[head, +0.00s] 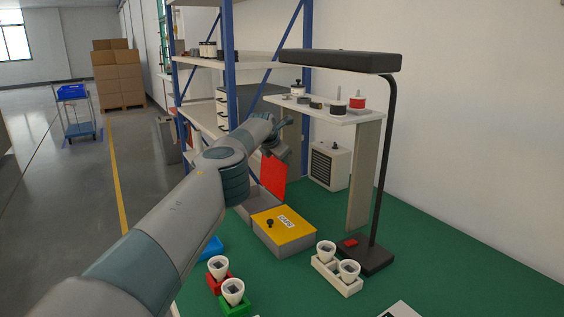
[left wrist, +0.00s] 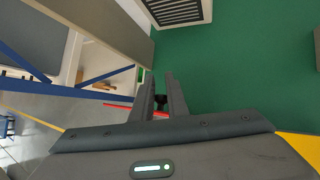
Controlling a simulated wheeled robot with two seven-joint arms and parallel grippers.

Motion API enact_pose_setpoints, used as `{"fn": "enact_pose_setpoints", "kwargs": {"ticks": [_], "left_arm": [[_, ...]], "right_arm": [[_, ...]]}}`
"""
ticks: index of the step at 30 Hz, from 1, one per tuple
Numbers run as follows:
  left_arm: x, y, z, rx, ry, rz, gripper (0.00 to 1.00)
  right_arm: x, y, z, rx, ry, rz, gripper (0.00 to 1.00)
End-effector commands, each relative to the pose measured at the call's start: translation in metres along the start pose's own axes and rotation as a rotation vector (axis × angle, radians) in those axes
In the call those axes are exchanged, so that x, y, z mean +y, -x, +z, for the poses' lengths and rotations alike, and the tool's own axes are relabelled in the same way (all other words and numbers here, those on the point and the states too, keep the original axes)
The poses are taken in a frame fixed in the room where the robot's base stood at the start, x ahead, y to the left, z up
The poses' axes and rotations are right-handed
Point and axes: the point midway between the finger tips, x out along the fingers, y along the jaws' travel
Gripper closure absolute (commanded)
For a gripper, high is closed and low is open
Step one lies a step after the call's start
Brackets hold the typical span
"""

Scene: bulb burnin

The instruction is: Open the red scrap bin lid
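The red scrap bin lid (head: 273,176) stands raised, roughly upright, at the back of the grey bin (head: 263,203) in the head view. In the left wrist view the lid is a thin red strip (left wrist: 120,106), seen almost edge-on. My left gripper (head: 283,150) is at the lid's upper edge. In the left wrist view its fingers (left wrist: 161,98) close on a small black knob (left wrist: 160,101) beside the red strip. My forearm runs in front of the bin's left side and hides part of it. My right gripper is not in view.
A grey box with a yellow lid and black knob (head: 291,229) stands directly in front of the bin. Bulb-like pieces in holders (head: 337,275) and a black lamp (head: 366,256) stand on the green table. A raised shelf (head: 340,114) and blue rack post (head: 229,70) are behind.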

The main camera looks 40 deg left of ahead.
Motion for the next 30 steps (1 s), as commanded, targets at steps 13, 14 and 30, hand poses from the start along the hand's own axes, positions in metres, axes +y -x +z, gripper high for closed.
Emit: {"fn": "enact_pose_setpoints", "kwargs": {"ticks": [13,14,30], "left_arm": [[-0.0072,-0.0075,-0.0118,0.027,-0.002,-0.015,0.67],[-0.0070,-0.0073,-0.0116,0.026,-0.002,-0.015,0.67],[-0.0026,-0.0003,-0.0053,0.020,-0.002,-0.012,0.67]], "right_arm": [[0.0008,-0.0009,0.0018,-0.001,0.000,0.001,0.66],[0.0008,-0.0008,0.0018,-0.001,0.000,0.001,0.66],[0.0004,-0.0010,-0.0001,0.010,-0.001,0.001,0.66]]}}
